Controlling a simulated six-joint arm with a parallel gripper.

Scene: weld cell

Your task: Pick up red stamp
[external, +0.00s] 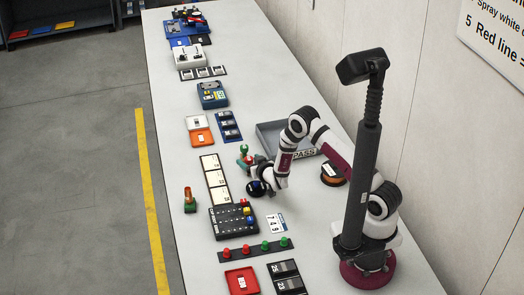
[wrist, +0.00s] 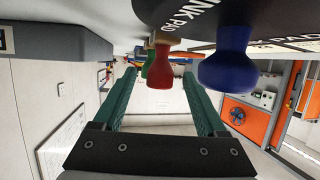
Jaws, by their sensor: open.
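In the wrist view, which looks upside down, the red stamp (wrist: 160,70) shows between the tips of my gripper's (wrist: 158,84) two green fingers. The fingers are apart and not closed on it. Whether the stamp is fully between them or just beyond the tips, I cannot tell. A round black ink pad (wrist: 178,14) is close by at the top. A blue stamp (wrist: 230,68) stands to the right of the fingers, and a green stamp (wrist: 148,64) is partly hidden behind the red one. In the external view my gripper is low over the table and the stamps are small there.
A grey tray marked PASS (external: 270,134) lies behind the arm. A black block (external: 228,222) with blue and yellow parts and a strip of red and green buttons (external: 256,248) lie nearer. An upright bottle-like item (external: 190,200) stands near the left edge.

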